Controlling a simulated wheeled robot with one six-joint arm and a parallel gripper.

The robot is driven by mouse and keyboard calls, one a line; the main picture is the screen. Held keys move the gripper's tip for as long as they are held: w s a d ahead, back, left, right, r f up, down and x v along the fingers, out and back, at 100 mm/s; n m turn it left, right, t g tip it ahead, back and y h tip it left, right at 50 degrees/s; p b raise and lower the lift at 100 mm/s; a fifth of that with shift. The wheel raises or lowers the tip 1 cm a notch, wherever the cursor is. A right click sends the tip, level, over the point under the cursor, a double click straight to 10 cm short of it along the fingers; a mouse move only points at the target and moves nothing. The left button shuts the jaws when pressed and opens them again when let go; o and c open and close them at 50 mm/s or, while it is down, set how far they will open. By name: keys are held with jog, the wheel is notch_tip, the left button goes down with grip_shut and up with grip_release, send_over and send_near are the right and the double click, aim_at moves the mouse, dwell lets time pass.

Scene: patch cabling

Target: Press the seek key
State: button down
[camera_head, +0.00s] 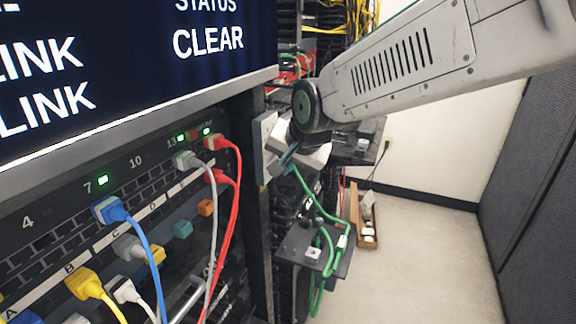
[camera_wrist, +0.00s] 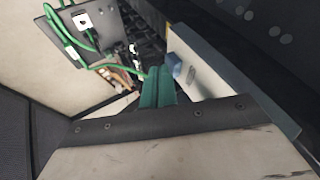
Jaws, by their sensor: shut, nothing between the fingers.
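My gripper (camera_wrist: 158,86) shows in the wrist view as two green fingers closed together, with nothing between them. In the head view its tip (camera_head: 288,156) is beside a pale upright plate (camera_head: 264,148) on the rack's edge. In the wrist view that plate (camera_wrist: 205,72) stands just right of the fingers. A small blue block (camera_wrist: 174,66) projects from its left side, close to the fingertips. It may be the seek key, but no label is readable. I cannot tell whether the fingers touch it. In the head view my gripper and wrist hide this side of the plate.
A patch panel (camera_head: 120,185) with plugged blue, red, grey and yellow cables fills the left, below a screen (camera_head: 130,50) reading "CLEAR". A small dark shelf (camera_head: 300,247) with green cables (camera_head: 328,240) is below my gripper. Open floor (camera_head: 425,250) lies to the right.

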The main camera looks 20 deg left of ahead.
jog(key=shift+w+a+r, duration=0.1)
jog(key=shift+a, duration=0.8)
jog(key=s+d+r, duration=0.4)
jog(key=d+r, duration=0.4)
jog(key=d, duration=0.1)
jog(key=shift+s, duration=0.2)
